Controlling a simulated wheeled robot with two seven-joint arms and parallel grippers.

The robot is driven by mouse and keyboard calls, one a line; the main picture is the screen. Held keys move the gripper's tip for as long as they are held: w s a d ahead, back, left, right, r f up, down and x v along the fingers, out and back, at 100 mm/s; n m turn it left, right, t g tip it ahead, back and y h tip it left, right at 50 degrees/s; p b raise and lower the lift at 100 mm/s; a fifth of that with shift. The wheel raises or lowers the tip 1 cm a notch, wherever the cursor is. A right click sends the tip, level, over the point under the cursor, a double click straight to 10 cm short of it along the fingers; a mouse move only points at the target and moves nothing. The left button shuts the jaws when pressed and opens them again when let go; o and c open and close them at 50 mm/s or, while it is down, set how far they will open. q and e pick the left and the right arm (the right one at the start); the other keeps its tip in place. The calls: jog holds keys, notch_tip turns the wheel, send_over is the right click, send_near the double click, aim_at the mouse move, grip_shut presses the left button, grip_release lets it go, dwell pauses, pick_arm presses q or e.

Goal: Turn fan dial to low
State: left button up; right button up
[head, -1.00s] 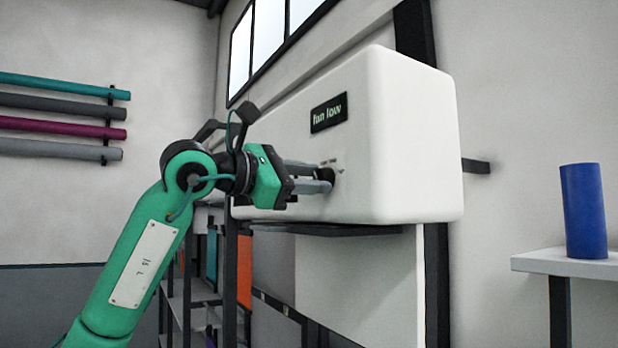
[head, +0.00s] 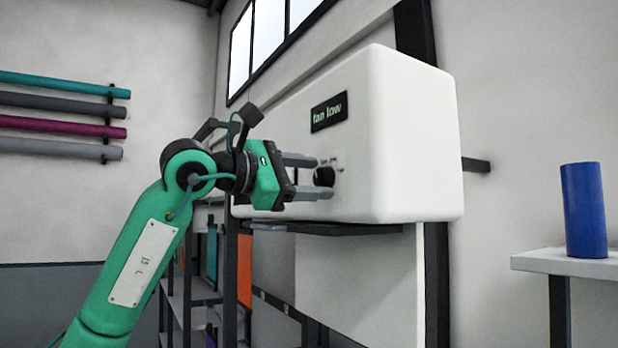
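The fan dial (head: 325,176) is a small black knob on the front of a white wall-mounted unit (head: 415,150). A dark display (head: 329,112) above it reads "fan low" in pale green letters. My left gripper (head: 325,177) is in front of the dial with its two grey fingers spread, one above the dial and one below it. The fingers look apart from the knob, though contact is hard to judge. Small markings around the dial are too small to read. My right gripper is not in view.
A dark shelf bracket (head: 330,229) runs under the white unit. A blue roll (head: 583,210) stands on a white shelf (head: 570,263) at the right. Coloured rolls hang on the far left wall. A rack (head: 186,300) stands behind my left arm.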

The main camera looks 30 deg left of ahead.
pick_arm(q)
jog(key=shift+s+a, duration=0.15)
jog(key=shift+s, duration=0.05)
jog(key=b+v, duration=0.4)
jog(key=v, duration=0.9)
jog(key=shift+b, duration=0.35)
jog(key=shift+a, duration=0.1)
